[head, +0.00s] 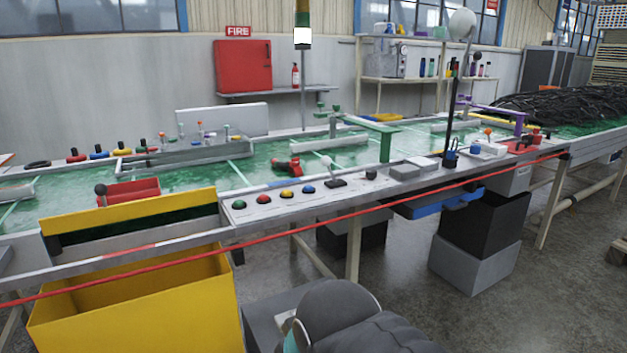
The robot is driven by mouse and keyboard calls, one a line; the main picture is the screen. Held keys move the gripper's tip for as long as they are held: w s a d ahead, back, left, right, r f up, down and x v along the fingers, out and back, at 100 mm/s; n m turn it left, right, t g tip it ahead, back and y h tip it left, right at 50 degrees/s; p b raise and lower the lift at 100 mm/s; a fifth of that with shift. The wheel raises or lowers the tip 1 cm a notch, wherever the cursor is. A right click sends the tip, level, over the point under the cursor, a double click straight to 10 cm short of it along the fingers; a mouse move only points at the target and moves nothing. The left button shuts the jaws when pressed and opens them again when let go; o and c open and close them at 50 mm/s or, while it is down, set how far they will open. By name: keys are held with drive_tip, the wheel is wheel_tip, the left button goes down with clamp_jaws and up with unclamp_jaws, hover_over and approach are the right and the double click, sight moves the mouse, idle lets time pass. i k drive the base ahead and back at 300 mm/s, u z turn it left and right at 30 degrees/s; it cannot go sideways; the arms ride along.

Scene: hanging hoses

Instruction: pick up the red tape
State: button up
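Several red things are in view, and I cannot tell for sure which is the red tape. A small red hand-held piece (288,168), like a tape dispenser, lies on the green worktop right of centre-left. A red roll-like piece (76,157) stands among black, blue and yellow ones at the far left. A long thin red band (330,217) runs slanting along the table's front. My arm's dark grey rounded links show at the bottom centre. My gripper is not in view.
The long table's front ledge (345,196) carries coloured push buttons and small boxes. A yellow bin (140,305) stands at the front left. Green and purple brackets rise above the worktop. Black hoses (560,105) are heaped at right. Grey and black boxes stand under the table.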

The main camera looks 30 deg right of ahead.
sight(296, 167)
drive_tip(key=u, duration=0.3)
drive_tip(key=k, duration=0.25)
drive_tip(key=z, duration=1.3)
drive_tip(key=i, duration=0.6)
drive_tip(key=z, duration=0.1)
